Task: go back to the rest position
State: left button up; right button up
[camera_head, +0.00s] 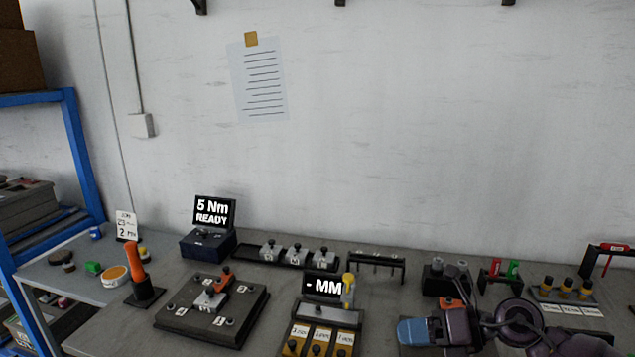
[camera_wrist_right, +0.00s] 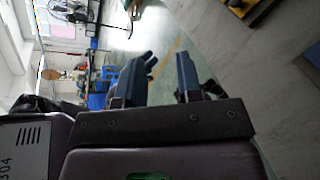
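My right gripper (camera_head: 413,331) is at the lower right of the head view, over the front part of the bench, with its blue fingertips pointing left. In the right wrist view the two blue fingers of the right gripper (camera_wrist_right: 162,78) stand apart with nothing between them, so it is open and empty. My left gripper does not show in the head view. The grey workbench (camera_head: 115,322) lies below, and the right forearm hides part of its front right.
A fixture plate (camera_head: 175,318) with an orange-handled clamp (camera_head: 222,280) sits left of centre. An orange-handled tool (camera_head: 133,262) stands at the left. A "5 Nm READY" display (camera_head: 214,211), an "MM" display (camera_head: 323,287) and several small racks line the bench. A blue shelf (camera_head: 80,150) stands far left.

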notch_tip(320, 180, up, 5)
jog(key=s+d+m+t+y, duration=0.1)
jog(key=m+t, duration=1.1)
jog(key=m, duration=0.1)
jog(key=s+d+f+m+t+h, duration=0.1)
jog(key=s+d+f+m+h, duration=0.15)
jog(key=d+m+h, duration=0.4)
jog(key=s+d+f+m+t+h, duration=0.1)
jog(key=d+f+m+t+h, duration=0.15)
jog(key=m+h, duration=0.7)
jog(key=s+d+f+m+g+h, duration=0.2)
jog(key=s+d+f+m+g, duration=0.2)
jog(key=s+f+m+g, duration=0.5)
jog(key=s+a+f+m+g+y, duration=0.1)
jog(key=s+f+g, duration=0.2)
jog(key=s, duration=0.5)
jog(key=s+a+f+m+g+y, duration=0.1)
jog(key=s+a+f+g+y, duration=0.1)
jog(key=s+f+g, duration=0.35)
jog(key=w+f+t, duration=0.6)
jog(key=f+t, duration=0.2)
jog(key=t, duration=0.1)
jog(key=shift+d+f+n+t, duration=0.15)
jog(key=shift+f+n+t, duration=0.1)
jog(key=shift+n+t, duration=0.05)
